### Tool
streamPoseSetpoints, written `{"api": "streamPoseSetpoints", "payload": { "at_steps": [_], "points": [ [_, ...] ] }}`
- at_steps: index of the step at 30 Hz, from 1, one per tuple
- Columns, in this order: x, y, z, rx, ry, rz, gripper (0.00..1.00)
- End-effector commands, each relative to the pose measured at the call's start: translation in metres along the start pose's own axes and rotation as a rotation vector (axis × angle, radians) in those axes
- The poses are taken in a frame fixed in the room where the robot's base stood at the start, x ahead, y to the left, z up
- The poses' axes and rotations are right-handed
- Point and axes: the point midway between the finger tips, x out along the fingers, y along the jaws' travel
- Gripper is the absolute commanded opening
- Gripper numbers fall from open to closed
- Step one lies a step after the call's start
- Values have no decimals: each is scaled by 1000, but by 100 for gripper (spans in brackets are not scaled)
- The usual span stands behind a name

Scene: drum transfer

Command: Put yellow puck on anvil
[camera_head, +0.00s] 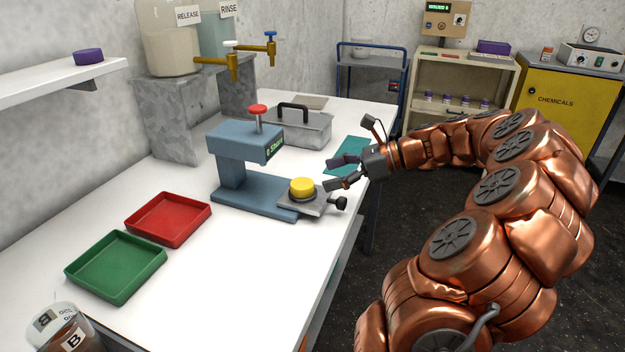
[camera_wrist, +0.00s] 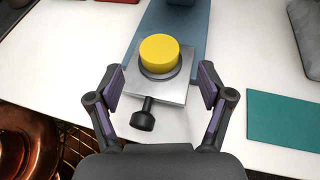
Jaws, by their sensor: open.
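The yellow puck (camera_head: 302,186) sits on a dark round seat on the grey metal anvil block (camera_head: 318,206) at the front of the blue press (camera_head: 245,155). In the wrist view the yellow puck (camera_wrist: 159,54) lies ahead of my fingers, on the square metal plate (camera_wrist: 176,91) with a black knob (camera_wrist: 143,120) on its near side. My gripper (camera_head: 336,172) is open beside the anvil, on its right. In the wrist view my gripper (camera_wrist: 161,88) has its fingers spread on both sides of the plate, with nothing held between them. Whether the fingers touch the plate is unclear.
A red tray (camera_head: 168,220) and a green tray (camera_head: 116,266) lie on the white table left of the press. A lidded metal box (camera_head: 300,128) stands behind it. A teal mat (camera_head: 349,153) lies near my gripper. The table front is clear.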

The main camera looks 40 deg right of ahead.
Motion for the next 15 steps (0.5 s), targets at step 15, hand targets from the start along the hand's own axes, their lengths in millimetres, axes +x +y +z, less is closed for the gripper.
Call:
{"api": "streamPoseSetpoints", "payload": {
  "at_steps": [15],
  "points": [
    [-44, 0, 0, 0, -1, 2, 80]
  ]
}}
